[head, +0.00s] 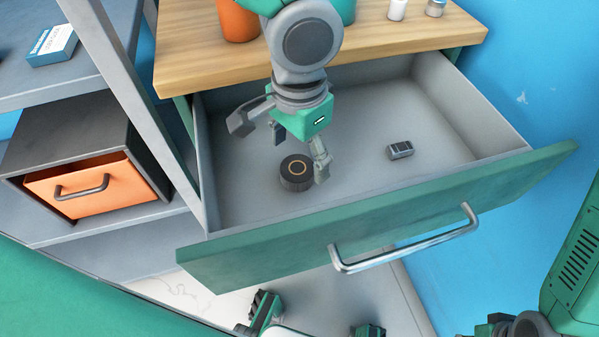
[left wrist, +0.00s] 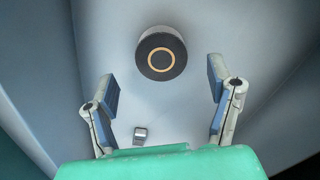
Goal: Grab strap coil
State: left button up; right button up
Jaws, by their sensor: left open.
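The strap coil (head: 297,172) is a round black roll with an orange ring on top, lying flat on the floor of the open drawer (head: 385,248). It also shows in the left wrist view (left wrist: 161,53), at upper middle. My left gripper (head: 299,152) is in the drawer above the coil, pointing down, with its fingers apart. In the left wrist view, its open fingers (left wrist: 161,82) stand to either side, below the coil in the picture, with nothing between them.
A small dark grey object (head: 400,150) lies to the right in the drawer. The drawer walls and the green front with a metal handle (head: 405,240) surround the gripper. A wooden top (head: 400,30) overhangs behind. An orange bin (head: 90,187) sits on the left shelf.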

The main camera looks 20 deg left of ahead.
aim_at(298, 167)
pick_arm(q)
jog(key=f+b, duration=0.2)
jog(key=f, duration=0.3)
jog(key=shift+a+b, duration=0.2)
jog(key=shift+b, duration=0.15)
jog(key=shift+c, duration=0.4)
jog(key=shift+d, duration=0.1)
jog(key=c, duration=1.2)
jog(key=shift+r, duration=0.1)
